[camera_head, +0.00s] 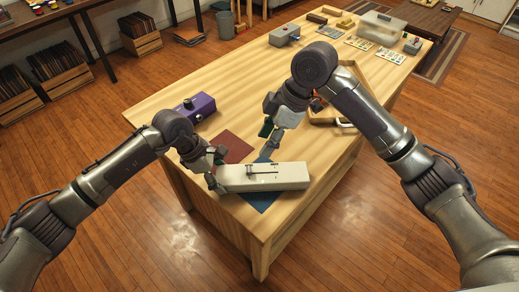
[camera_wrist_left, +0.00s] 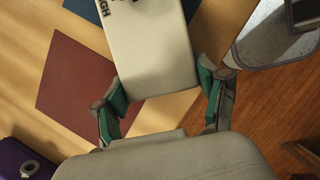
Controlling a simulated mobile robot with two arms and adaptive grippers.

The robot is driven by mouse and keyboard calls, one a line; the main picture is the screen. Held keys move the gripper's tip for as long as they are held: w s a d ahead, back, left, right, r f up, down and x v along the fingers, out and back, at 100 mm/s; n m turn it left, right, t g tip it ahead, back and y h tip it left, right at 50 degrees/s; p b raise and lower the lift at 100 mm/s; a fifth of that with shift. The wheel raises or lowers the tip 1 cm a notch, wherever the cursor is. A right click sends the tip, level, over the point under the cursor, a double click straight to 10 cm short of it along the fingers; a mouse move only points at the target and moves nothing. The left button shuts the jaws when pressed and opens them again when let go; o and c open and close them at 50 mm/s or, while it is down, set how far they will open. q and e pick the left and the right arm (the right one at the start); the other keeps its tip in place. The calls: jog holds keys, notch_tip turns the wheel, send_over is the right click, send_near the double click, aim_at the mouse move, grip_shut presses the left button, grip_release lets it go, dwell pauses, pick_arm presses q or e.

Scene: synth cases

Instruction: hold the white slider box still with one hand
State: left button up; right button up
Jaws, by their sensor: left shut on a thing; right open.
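The white slider box (camera_head: 266,177) lies near the table's front edge, on the blue mat (camera_head: 262,199), with dark slider parts on its top. My left gripper (camera_head: 216,177) is shut on the box's left end. In the left wrist view the green-padded fingers of my left gripper (camera_wrist_left: 160,95) sit on either side of the end of the white slider box (camera_wrist_left: 152,45). My right gripper (camera_head: 270,140) is open and empty above the table, behind the box and apart from it.
A maroon mat (camera_head: 232,148) lies behind the box, left of my right gripper. A purple box (camera_head: 195,108) stands at the table's left side. A wooden tray (camera_head: 378,78) is at the right, partly hidden by my right arm. Grey boxes and cards stand farther back.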

jog(key=shift+d+r, duration=0.15)
jog(key=shift+r, duration=0.25)
pick_arm(q)
jog(key=o, duration=1.5)
jog(key=shift+c, duration=0.2)
jog(key=v, duration=1.2)
jog(key=shift+a, duration=0.1)
